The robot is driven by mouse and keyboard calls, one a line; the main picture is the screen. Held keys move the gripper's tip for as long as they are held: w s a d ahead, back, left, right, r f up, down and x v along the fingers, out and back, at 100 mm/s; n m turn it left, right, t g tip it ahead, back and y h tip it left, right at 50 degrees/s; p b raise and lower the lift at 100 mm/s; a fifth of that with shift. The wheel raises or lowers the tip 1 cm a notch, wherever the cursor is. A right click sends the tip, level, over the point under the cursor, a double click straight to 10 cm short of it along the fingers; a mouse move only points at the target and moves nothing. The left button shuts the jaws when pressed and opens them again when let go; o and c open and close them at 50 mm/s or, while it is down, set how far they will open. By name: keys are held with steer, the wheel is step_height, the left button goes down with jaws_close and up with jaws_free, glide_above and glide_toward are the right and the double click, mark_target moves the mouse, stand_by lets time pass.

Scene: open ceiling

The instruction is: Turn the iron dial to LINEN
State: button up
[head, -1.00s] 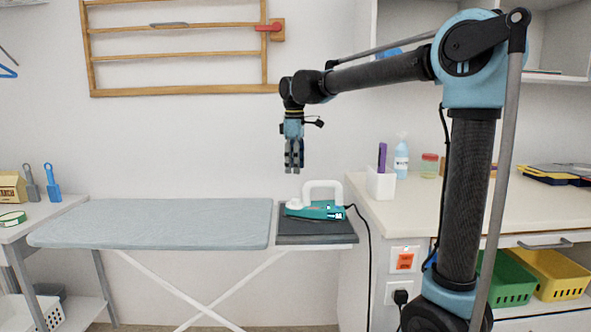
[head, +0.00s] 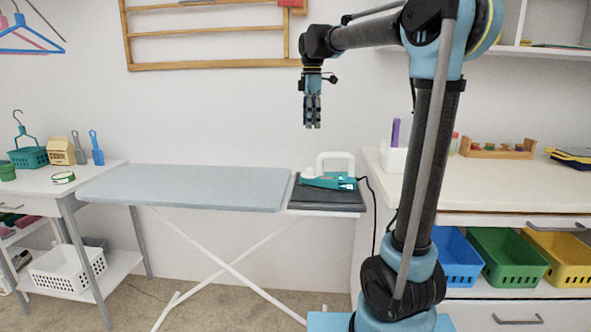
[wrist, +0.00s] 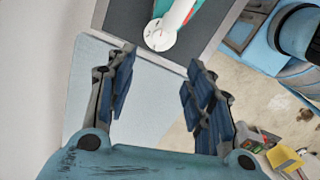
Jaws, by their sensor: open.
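A teal iron (head: 328,181) with a white handle (head: 336,158) rests on the dark pad (head: 325,197) at the right end of the ironing board (head: 190,187). In the wrist view the dial (wrist: 160,34) sits at the top, with small red marks too small to read. My gripper (head: 312,125) hangs pointing down above the iron, clear of it. Its two blue-padded fingers (wrist: 160,85) are apart, with nothing between them.
A side table (head: 75,184) stands at the left with a starch box (head: 60,150) and brushes. A counter (head: 480,185) at the right carries a white holder (head: 393,158), with coloured bins below. A black cord runs down from the iron. A wooden rack (head: 212,50) hangs on the wall behind.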

mark_target(310, 169)
step_height(310, 169, down, 17)
steer(key=shift+f, duration=0.15)
stand_by(0.5)
steer(key=c, duration=1.1)
